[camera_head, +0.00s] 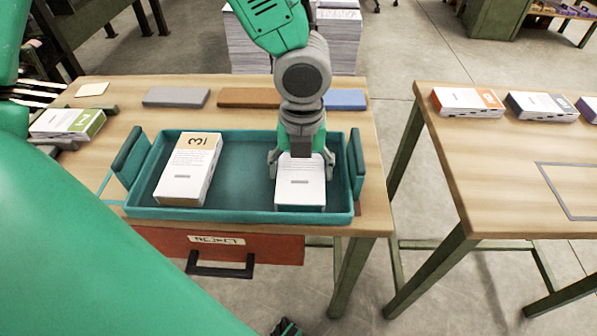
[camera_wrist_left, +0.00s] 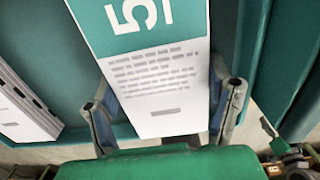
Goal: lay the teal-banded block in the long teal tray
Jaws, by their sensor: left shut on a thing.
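The long teal tray (camera_head: 240,212) lies on the near wooden table. My left gripper (camera_head: 302,168) reaches down over its right part and is shut on the teal-banded block (camera_head: 300,194), one finger on each side. In the head view the block's white face shows inside the tray outline and the gripper covers its far end. In the left wrist view the block (camera_wrist_left: 160,80) shows its teal band and a 5, between the fingers of my gripper (camera_wrist_left: 165,98). I cannot tell whether it touches the tray floor. My right gripper is not in view.
A tan-banded block (camera_head: 184,180) marked 3 lies in the tray's left part. Grey (camera_head: 176,97), brown (camera_head: 249,98) and blue (camera_head: 345,99) slabs lie behind the tray. A green-banded block (camera_head: 67,123) is at left. A second table (camera_head: 500,150) holds more blocks, across a gap.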

